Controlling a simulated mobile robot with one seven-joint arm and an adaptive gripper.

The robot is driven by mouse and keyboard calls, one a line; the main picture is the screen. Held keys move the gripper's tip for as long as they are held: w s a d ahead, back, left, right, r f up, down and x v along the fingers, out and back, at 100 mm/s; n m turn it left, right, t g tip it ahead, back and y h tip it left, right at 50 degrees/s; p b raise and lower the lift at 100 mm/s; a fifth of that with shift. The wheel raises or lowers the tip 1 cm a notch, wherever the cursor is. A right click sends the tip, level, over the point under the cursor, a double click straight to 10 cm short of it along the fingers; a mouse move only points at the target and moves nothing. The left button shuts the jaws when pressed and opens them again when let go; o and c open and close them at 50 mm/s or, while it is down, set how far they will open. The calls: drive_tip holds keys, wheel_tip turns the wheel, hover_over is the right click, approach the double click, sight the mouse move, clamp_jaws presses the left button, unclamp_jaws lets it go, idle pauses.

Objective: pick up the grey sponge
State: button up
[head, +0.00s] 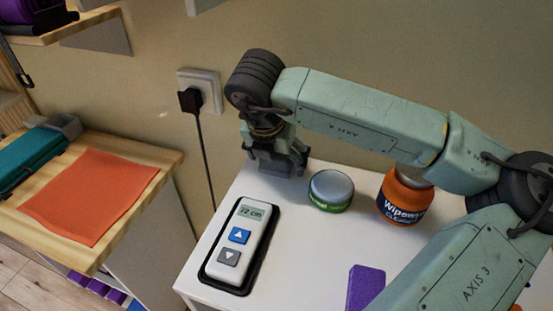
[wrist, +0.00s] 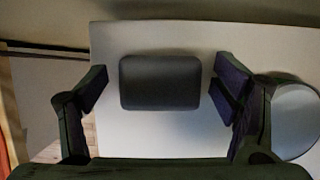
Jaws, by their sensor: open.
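The grey sponge (wrist: 160,82), a dark rounded block, lies on the white table (wrist: 150,140) in the wrist view. My gripper (wrist: 163,90) is open, with one finger to the left of the sponge and one to the right. Gaps show on both sides, so neither finger touches it. In the head view my gripper (head: 277,168) points down over the table's far left corner. There I cannot tell the sponge apart from the dark fingers.
A round tin with a green label (head: 331,191) stands just right of my gripper; its grey lid also shows in the wrist view (wrist: 297,120). Further right is an orange wipes tub (head: 404,197). A remote (head: 240,246) and a purple block (head: 366,287) lie nearer. The wall is close behind.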

sight(276, 154)
drive_tip(key=shift+c, duration=0.2)
drive_tip(key=c, duration=1.2)
drive_tip(key=shift+r, duration=0.15)
wheel_tip(276, 154, up, 10)
drive_tip(key=shift+f+b, duration=0.1)
drive_tip(key=shift+b, duration=1)
drive_tip(key=o, duration=0.5)
drive_tip(key=c, duration=0.4)
